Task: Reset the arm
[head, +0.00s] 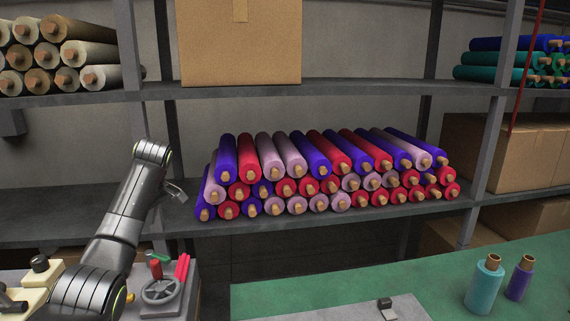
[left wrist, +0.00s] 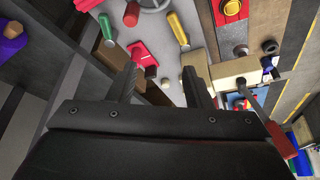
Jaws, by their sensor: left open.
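My left arm rises from the lower left in the head view. Its gripper (head: 177,191) is near the left end of the middle shelf, left of the stacked felt rolls (head: 270,165). In the left wrist view the two fingers of the left gripper (left wrist: 162,82) are apart, with nothing held between them. The felt rolls are purple, red and pink, lying in a stack with their core ends facing out. The right gripper does not show in either view.
A green table (head: 330,285) fills the lower right, with a teal spool (head: 486,287) and a purple spool (head: 520,280). Shelf posts, a large cardboard box (head: 240,45) and beige rolls (head: 50,55) surround the arm. A handwheel (head: 162,290) sits below it.

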